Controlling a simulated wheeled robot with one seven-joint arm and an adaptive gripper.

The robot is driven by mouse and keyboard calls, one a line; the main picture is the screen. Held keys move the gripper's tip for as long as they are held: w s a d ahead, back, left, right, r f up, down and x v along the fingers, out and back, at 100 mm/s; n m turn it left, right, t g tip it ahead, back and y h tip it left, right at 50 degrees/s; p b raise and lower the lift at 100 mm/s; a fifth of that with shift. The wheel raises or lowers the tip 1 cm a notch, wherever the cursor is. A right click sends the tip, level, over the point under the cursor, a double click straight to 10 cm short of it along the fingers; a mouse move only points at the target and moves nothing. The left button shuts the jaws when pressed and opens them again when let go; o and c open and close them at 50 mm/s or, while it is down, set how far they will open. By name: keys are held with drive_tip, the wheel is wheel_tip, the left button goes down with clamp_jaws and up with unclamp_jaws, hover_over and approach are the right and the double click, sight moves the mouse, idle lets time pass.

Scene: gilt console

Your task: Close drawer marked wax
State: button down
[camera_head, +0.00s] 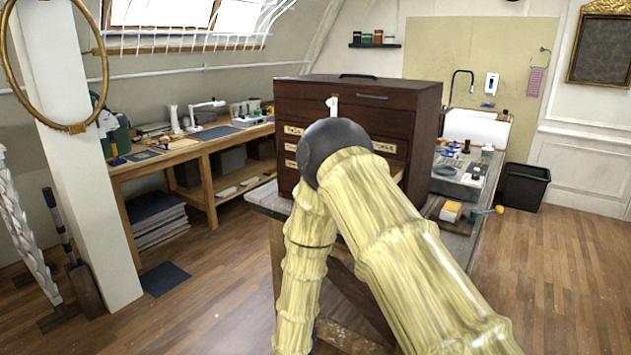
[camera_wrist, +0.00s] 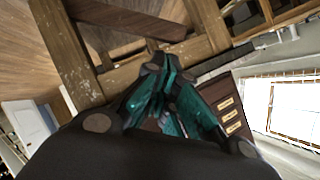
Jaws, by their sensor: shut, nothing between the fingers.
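A dark wooden chest of drawers (camera_head: 355,107) stands on a workbench, with brass label plates (camera_head: 293,130) on its drawer fronts. The labels are too small to read, so I cannot tell which drawer is marked wax. My arm covers the middle of the chest front. A pale edge (camera_head: 399,176) shows low at the right of the front; I cannot tell whether it is an open drawer. The chest also shows in the wrist view (camera_wrist: 221,97), to the right of my gripper. My gripper (camera_wrist: 163,66), teal and black, is shut and empty, apart from the visible drawer fronts. It is hidden in the head view.
The workbench (camera_head: 268,202) under the chest has wooden legs and a crossbeam, close to my gripper in the wrist view. A yellow-and-white block (camera_head: 451,212) lies on the bench right of the chest. A black bin (camera_head: 525,187) stands at right. Open floor lies at left.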

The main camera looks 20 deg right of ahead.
drive_tip(key=w+a+r+m+h+p, duration=0.1)
drive_tip(key=w+r+m+h+p, duration=0.3)
drive_tip(key=r, duration=0.7)
drive_tip(key=w+a+r+m+h+b, duration=0.1)
drive_tip(key=w+r+m+h, duration=0.1)
drive_tip(key=r+m, duration=0.65)
drive_tip(key=w+a+r+m+h+p, duration=0.1)
drive_tip(key=w+r+m+h+p, duration=0.2)
drive_tip(key=r, duration=1)
drive_tip(key=f+p+x, duration=0.1)
drive_tip(key=p+x, duration=0.5)
drive_tip(key=x, duration=0.8)
drive_tip(key=shift+w+d+r+n, duration=0.25)
drive_tip(key=shift+r+n, duration=0.05)
drive_tip(key=shift+n, duration=0.15)
drive_tip(key=shift+g, duration=0.3)
drive_tip(key=b+x, duration=0.4)
drive_tip(key=x, duration=0.2)
drive_tip(key=f+b+x, duration=0.1)
drive_tip(key=b+x, duration=0.4)
drive_tip(key=x, duration=0.2)
drive_tip(key=b+x, duration=0.4)
drive_tip(key=x, duration=0.3)
drive_tip(key=shift+w+a+f+b, duration=0.15)
drive_tip(key=shift+w+b, duration=0.05)
drive_tip(key=shift+b, duration=0.2)
drive_tip(key=shift+w+d, duration=0.3)
drive_tip(key=shift+d, duration=0.2)
drive_tip(key=shift+r, duration=0.45)
